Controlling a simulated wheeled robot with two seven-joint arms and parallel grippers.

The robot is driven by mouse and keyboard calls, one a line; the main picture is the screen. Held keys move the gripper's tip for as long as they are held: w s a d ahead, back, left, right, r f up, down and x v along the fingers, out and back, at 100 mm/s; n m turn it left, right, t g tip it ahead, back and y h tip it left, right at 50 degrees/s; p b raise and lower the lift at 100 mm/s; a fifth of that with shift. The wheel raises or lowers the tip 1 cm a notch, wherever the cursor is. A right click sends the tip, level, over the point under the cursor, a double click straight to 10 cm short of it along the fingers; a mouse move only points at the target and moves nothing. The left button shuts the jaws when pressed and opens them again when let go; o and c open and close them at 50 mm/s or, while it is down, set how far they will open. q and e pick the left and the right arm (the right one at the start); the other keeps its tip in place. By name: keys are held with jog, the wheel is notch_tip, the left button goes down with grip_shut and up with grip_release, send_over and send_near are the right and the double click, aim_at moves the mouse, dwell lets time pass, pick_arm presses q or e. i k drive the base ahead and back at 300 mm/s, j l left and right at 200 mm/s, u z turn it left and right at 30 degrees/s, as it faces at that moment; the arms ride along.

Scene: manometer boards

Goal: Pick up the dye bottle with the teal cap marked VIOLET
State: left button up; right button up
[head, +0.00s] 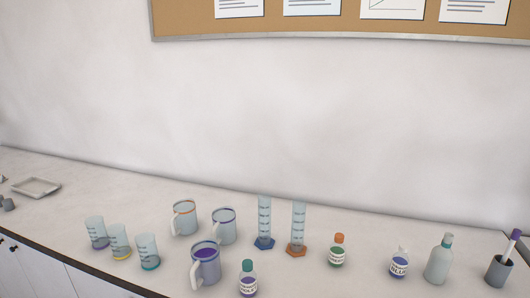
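The dye bottle with the teal cap (248,279) stands upright near the front edge of the counter, at the bottom of the head view. Its contents look violet, and its white label is partly legible. A mug with violet liquid (206,267) stands just to its left. Another small bottle with an orange cap (337,252) and green contents stands to the right, and a bottle labelled BLUE (399,263) with a pale cap stands farther right. Neither of my grippers is in view.
Several beakers (120,241) stand at the left. Two more mugs (185,218) and two measuring cylinders (264,222) stand behind the bottle. A larger teal-necked bottle (438,262) and a grey cup with a marker (498,271) are at right. A tray (36,188) lies far left.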

aim_at(247, 279)
jog(key=i+j+z, duration=0.1)
jog(key=j, duration=0.25)
jog(key=i+j+z, duration=0.15)
jog(key=j, duration=0.25)
jog(key=i+j+z, duration=0.1)
jog(key=j, duration=0.3)
jog(key=i+j+z, duration=0.15)
jog(key=j, duration=0.3)
jog(key=i+j+z, duration=0.1)
jog(key=j, duration=0.3)
jog(key=i+j+z, duration=0.15)
jog(key=j, duration=0.3)
